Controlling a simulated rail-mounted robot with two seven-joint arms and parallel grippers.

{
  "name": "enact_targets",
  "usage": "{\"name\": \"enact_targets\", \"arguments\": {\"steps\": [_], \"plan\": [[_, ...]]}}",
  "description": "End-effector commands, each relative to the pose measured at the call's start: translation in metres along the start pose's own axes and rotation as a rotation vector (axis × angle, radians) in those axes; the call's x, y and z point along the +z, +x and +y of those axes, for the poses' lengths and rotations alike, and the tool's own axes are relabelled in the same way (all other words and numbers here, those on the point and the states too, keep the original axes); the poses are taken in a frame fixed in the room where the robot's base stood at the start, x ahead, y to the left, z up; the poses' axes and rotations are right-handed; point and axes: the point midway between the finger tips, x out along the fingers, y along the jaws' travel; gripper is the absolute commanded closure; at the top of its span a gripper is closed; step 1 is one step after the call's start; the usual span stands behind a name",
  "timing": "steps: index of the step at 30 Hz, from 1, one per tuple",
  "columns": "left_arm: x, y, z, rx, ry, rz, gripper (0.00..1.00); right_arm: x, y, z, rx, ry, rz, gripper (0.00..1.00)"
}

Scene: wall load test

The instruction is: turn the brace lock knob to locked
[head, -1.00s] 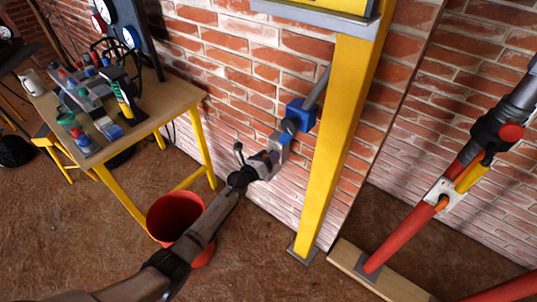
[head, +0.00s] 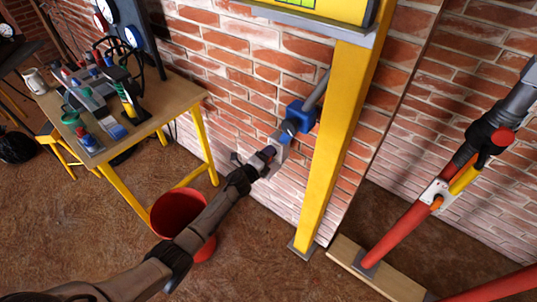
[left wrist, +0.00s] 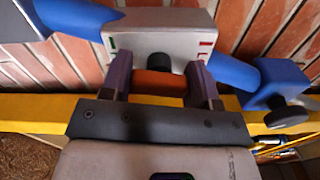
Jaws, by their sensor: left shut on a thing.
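The brace lock knob (left wrist: 160,83) is an orange bar on a short dark stem. It sticks out from a grey housing (left wrist: 155,35) with a green mark on its left side and red marks on its right. In the left wrist view, my left gripper (left wrist: 161,84) has one finger at each end of the bar and is shut on it. In the head view, my left gripper (head: 268,154) meets the grey housing (head: 281,142) beside a blue bracket (head: 300,116); the knob is hidden there. The knob's setting cannot be told. My right gripper is not in view.
A yellow post (head: 335,150) stands right of the housing, in front of the brick wall. A red bucket (head: 180,213) stands below my left arm. A workbench (head: 170,105) with tools is at left. A red prop (head: 400,238) leans at right on a wooden plank.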

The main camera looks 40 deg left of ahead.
Motion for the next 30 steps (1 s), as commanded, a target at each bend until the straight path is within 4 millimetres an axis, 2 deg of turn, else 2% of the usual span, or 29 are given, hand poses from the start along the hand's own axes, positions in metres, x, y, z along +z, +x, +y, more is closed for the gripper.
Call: {"name": "enact_targets", "arguments": {"steps": [12, 29, 30], "plan": [[-0.0001, -0.0001, 0.0008, 0.001, -0.171, 0.000, 0.68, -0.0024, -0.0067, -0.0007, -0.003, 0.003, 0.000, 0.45], [-0.0002, -0.0002, 0.0015, 0.001, -0.196, 0.000, 0.68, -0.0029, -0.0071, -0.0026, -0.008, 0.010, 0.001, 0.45], [-0.0002, -0.0002, 0.0015, 0.001, -0.196, 0.000, 0.43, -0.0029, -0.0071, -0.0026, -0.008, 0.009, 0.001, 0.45]]}}
